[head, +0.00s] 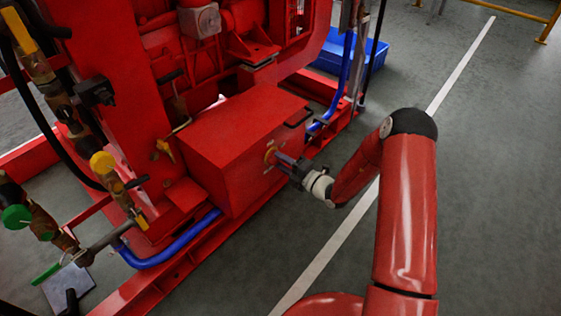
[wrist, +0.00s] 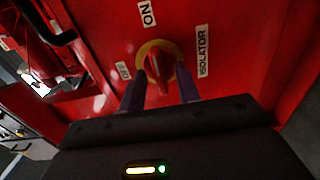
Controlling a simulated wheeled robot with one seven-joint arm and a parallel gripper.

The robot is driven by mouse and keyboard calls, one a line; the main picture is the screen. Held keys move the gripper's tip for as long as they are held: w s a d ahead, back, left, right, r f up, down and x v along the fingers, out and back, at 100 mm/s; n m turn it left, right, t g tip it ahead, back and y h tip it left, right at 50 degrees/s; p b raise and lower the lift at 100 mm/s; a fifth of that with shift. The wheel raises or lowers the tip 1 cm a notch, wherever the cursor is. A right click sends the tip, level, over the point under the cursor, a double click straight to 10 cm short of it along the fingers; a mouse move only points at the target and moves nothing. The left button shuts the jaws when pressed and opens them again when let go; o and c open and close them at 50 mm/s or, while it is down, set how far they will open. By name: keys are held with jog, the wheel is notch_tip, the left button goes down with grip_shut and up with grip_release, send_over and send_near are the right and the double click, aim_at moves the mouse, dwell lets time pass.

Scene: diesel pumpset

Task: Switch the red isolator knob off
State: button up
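The red isolator knob (wrist: 158,66) sits in a yellow ring on the red box in the wrist view. An "ON" label (wrist: 147,13) is above it, an "ISOLATOR" label (wrist: 203,50) to its right and a small, hard-to-read label (wrist: 123,70) to its left. My gripper (wrist: 161,80) is open, with one finger on each side of the knob and visible gaps to it. I cannot tell how deep the fingertips reach. In the head view my gripper (head: 279,159) is at the box's right face, beside the yellow ring (head: 269,155), which it partly hides.
The red box (head: 235,135) stands on the red pumpset frame, with a black handle (head: 298,117) near its upper right edge. Blue hoses (head: 172,247) and valves (head: 103,163) are at the left. A blue crate (head: 345,52) is behind. Grey floor at the right is clear.

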jog(key=shift+w+a, duration=0.3)
jog(key=shift+a, duration=0.05)
jog(key=shift+c, duration=0.4)
grip_shut()
